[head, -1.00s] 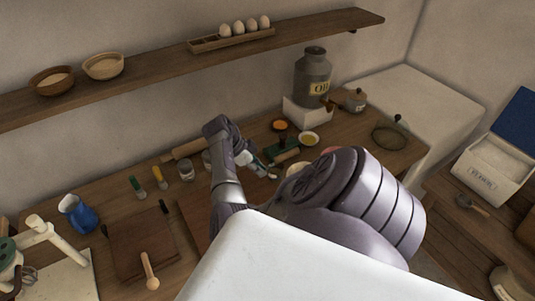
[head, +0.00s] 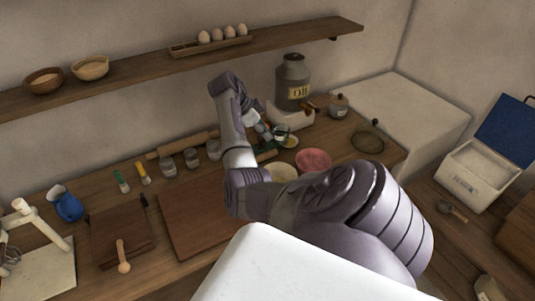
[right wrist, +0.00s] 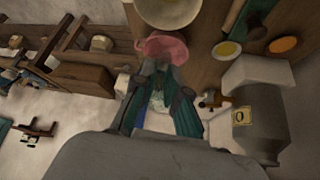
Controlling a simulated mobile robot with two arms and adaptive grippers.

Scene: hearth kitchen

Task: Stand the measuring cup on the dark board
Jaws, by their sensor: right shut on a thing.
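My right gripper (head: 268,131) is over the back of the counter, near the oil can. It is shut on a small pale, clear-looking thing, which seems to be the measuring cup (head: 281,131). In the right wrist view the gripper (right wrist: 160,72) has the pale cup (right wrist: 159,100) between its dark fingers; the fingers hide much of it. A plain brown board (head: 190,225) lies mid-counter, partly behind my arm. A darker board (head: 105,228) with dark handles lies to its left, with a wooden spoon (head: 123,258) at its front. My left gripper is not in view.
The oil can (head: 293,80) stands on a white block close to the gripper. A pink bowl (head: 314,160) and a cream bowl (head: 282,173) stand nearby. Several jars (head: 191,157) and a rolling pin (head: 183,145) line the back. A blue jug (head: 66,205) stands left. The shelf (head: 130,72) runs above.

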